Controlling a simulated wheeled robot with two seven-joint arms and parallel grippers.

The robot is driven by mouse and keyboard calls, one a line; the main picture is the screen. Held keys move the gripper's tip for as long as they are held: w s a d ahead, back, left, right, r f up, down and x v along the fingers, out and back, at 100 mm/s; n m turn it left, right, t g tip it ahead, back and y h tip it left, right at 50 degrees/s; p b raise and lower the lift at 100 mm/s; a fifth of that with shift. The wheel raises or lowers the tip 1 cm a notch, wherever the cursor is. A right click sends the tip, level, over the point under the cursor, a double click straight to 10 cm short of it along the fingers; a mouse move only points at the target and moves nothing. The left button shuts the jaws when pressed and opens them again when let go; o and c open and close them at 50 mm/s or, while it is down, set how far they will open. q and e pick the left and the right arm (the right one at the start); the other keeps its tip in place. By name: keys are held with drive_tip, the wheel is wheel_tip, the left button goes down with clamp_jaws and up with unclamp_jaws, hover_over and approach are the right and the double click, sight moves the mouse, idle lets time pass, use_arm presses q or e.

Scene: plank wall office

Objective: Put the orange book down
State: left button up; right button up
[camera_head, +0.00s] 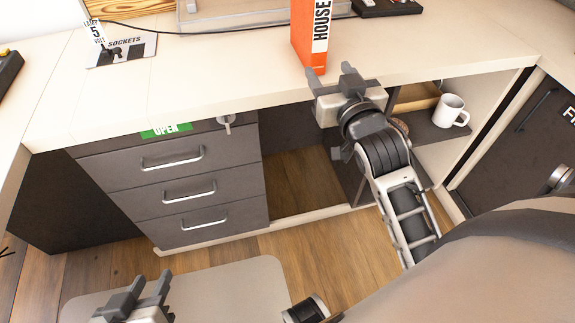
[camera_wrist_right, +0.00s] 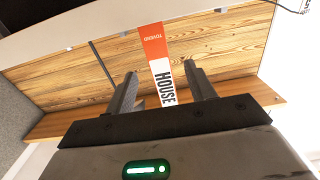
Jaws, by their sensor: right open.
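The orange book (camera_head: 309,38) stands upright on the desk top near its front edge, with a white label reading HOUSE on its spine. In the right wrist view the book (camera_wrist_right: 154,46) shows beyond and between my fingertips. My right gripper (camera_head: 332,73) is open just in front of the book's lower end, at the desk edge. Its fingers (camera_wrist_right: 161,76) show a gap with nothing gripped between them. My left gripper (camera_head: 150,281) is low at the bottom left, over the floor, open and empty, far from the book.
The pale desk top (camera_head: 215,75) has free room left of the book. A sockets plate (camera_head: 123,48) with a cable lies at the back left. Below are a drawer unit (camera_head: 180,178) and an open shelf with a white mug (camera_head: 449,111). A dark device (camera_head: 388,6) sits behind.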

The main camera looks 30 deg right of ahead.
use_arm(q)
drive_tip(key=shift+s+d+f, duration=0.1)
drive_tip(key=shift+s+f, duration=0.05)
drive_tip(key=shift+f, duration=0.1)
use_arm(e)
drive_tip(key=s+a+f+n+g+y, duration=0.2)
drive_tip(key=s+a+f, duration=0.4)
drive_tip(key=a+f, duration=0.3)
drive_tip(key=s+a+f+n+g+y, duration=0.3)
drive_tip(key=s+a+f+g+y, duration=0.2)
drive_tip(key=a+f, duration=0.4)
drive_tip(key=shift+s+a+f+y, duration=0.35)
drive_tip(key=shift+s+a+y, duration=0.45)
drive_tip(key=shift+s, duration=0.45)
